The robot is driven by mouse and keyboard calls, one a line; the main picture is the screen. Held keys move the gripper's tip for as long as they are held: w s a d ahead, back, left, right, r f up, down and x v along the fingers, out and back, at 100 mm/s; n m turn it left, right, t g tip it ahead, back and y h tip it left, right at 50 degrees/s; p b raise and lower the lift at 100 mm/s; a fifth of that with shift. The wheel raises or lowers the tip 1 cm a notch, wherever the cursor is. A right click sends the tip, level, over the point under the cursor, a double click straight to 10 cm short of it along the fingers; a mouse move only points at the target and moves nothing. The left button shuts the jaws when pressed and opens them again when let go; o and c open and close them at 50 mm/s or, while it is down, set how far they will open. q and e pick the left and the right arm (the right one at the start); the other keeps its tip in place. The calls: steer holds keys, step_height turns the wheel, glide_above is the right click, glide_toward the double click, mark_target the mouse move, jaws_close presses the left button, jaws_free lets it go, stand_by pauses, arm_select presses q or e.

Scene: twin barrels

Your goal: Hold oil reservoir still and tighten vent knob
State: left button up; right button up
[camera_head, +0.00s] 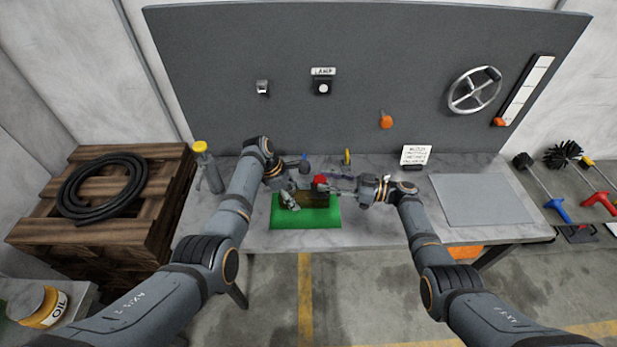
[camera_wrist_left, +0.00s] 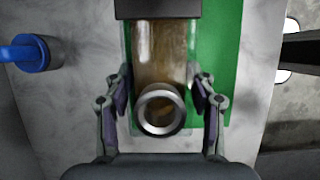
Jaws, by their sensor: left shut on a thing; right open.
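The oil reservoir (camera_head: 317,201) is a brownish, see-through body standing over a green mat (camera_head: 290,221) on the bench, partly hidden by my grippers. In the left wrist view the reservoir (camera_wrist_left: 163,62) shows amber, with a round metal ring (camera_wrist_left: 160,109) on its near face. My left gripper (camera_head: 297,199) is shut on it, with a finger at each side. The red vent knob (camera_head: 320,180) is on top of the reservoir. My right gripper (camera_head: 336,184) is open, with its fingertips close to the knob's right side; contact cannot be told.
A blue-topped part (camera_head: 304,158) stands behind the reservoir; a yellow part (camera_head: 347,158) is farther back. A bottle with a yellow cap (camera_head: 202,148) stands at the left bench end. A grey pad (camera_head: 481,200) lies at right. The back panel carries a wheel (camera_head: 474,91).

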steer(key=x, duration=0.6)
steer(key=shift+a, duration=0.15)
steer(key=shift+w, duration=0.1)
jaws_close()
